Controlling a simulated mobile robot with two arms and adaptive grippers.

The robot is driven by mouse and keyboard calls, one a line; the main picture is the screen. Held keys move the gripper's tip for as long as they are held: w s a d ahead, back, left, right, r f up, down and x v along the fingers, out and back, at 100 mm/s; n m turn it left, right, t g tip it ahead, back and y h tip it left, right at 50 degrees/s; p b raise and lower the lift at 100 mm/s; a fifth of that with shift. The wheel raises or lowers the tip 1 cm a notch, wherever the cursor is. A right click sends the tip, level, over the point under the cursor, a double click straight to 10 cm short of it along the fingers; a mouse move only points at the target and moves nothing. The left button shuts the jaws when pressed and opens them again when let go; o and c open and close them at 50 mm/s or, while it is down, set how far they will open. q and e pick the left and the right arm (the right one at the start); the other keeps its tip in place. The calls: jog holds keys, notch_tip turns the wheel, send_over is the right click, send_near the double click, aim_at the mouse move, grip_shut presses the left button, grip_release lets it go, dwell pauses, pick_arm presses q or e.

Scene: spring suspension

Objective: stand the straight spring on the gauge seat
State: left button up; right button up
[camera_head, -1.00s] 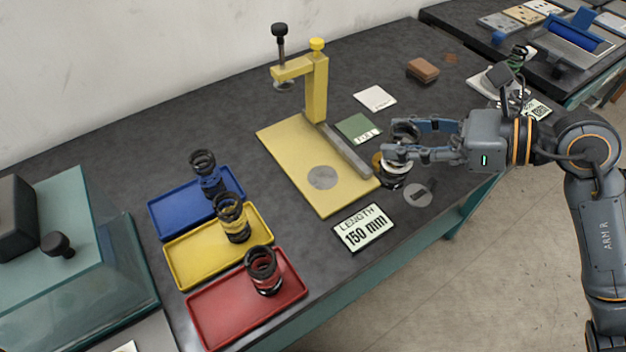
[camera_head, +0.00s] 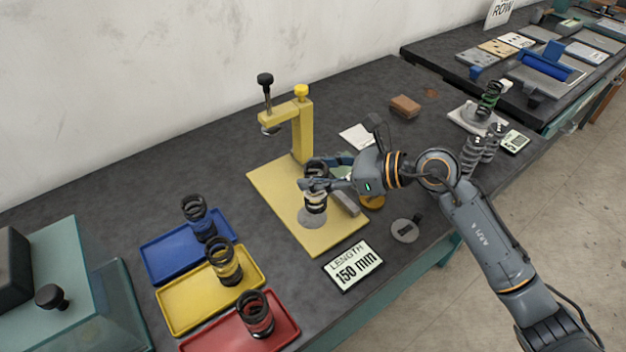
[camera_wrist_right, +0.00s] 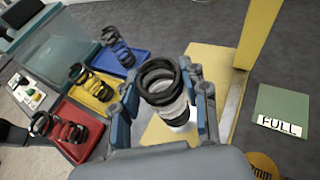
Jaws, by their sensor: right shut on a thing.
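My right gripper (camera_head: 314,184) is shut on a dark spring with a white band (camera_head: 316,203), which stands roughly upright in its fingers. The spring is over the round grey gauge seat (camera_head: 311,217) on the gauge's yellow base (camera_head: 335,240). I cannot tell whether its lower end touches the seat. In the right wrist view, the white-banded spring (camera_wrist_right: 162,85) is between the two fingers, with the yellow base behind it. The yellow gauge post (camera_head: 303,135) stands behind the gripper. My left gripper is not in view.
Blue (camera_head: 160,258), yellow (camera_head: 180,310) and red (camera_head: 285,335) trays at left each hold a spring. A "LENGTH 150 mm" display (camera_head: 353,266) stands in front of the base. A grey disc (camera_head: 405,231) lies to the right. More springs (camera_head: 472,152) stand at the back right.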

jog(key=shift+w+a+f, duration=0.15)
jog(key=shift+a+f, duration=0.05)
jog(key=f, duration=0.1)
jog(key=f+p, duration=0.1)
jog(key=f, duration=0.1)
jog(key=shift+w+a, duration=0.3)
jog(key=shift+a, duration=0.05)
jog(key=shift+f, duration=0.4)
jog(key=shift+d+f, duration=0.1)
jog(key=shift+f, duration=0.15)
jog(key=o, duration=0.9)
jog(key=shift+f, duration=0.15)
jog(key=o, duration=0.4)
jog(key=shift+o, duration=0.2)
